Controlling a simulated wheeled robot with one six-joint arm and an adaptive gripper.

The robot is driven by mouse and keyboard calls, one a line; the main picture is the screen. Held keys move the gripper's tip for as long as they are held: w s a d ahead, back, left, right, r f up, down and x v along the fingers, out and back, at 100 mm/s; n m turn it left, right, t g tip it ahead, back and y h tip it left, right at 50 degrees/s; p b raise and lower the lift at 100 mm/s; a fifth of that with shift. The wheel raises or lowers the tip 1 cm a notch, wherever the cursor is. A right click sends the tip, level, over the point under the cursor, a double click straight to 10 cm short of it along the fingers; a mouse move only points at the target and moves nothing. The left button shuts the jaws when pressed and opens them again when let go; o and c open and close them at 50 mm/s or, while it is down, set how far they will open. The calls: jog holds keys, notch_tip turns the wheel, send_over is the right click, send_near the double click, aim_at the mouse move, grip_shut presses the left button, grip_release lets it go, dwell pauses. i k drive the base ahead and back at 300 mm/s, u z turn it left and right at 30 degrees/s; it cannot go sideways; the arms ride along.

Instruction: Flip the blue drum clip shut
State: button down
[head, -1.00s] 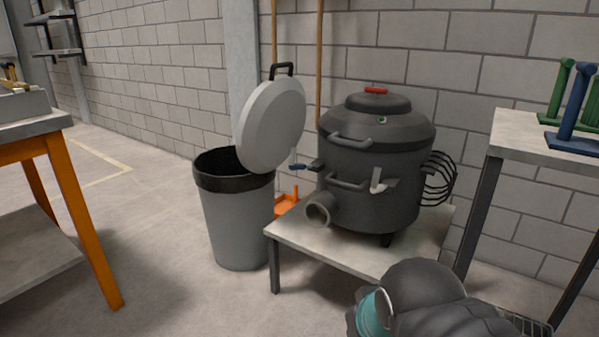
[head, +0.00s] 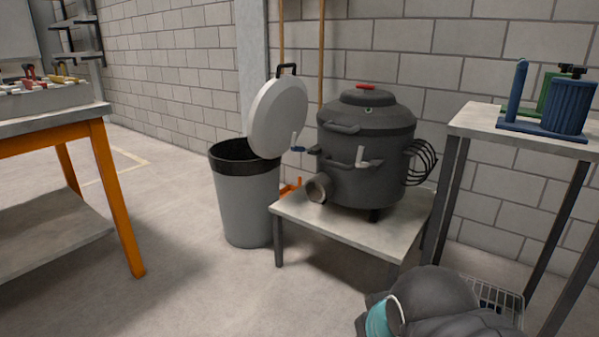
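A dark grey lidded drum (head: 365,180) with a red-topped lid stands on a low table at the centre. A small lever with a blue tip (head: 298,150) sticks out at its left side. A second lever with a pale tip (head: 362,157) sits on its front. Whether either lever is open or shut is too small to tell. A blue ribbed cylinder (head: 571,107) with a black top stands on a blue base on the right-hand table. A dark grey and teal part of my arm shows at the bottom right. My gripper is out of view.
A grey bin (head: 247,210) with its lid raised stands left of the low table (head: 325,233). An orange-legged bench (head: 118,200) is at the left. A taller table (head: 490,122) is at the right, with a wire basket (head: 492,300) below. The floor between bench and bin is clear.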

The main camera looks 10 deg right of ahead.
aim_at(294, 148)
jog(key=z, duration=0.6)
jog(key=i, duration=1)
jog(key=z, duration=0.15)
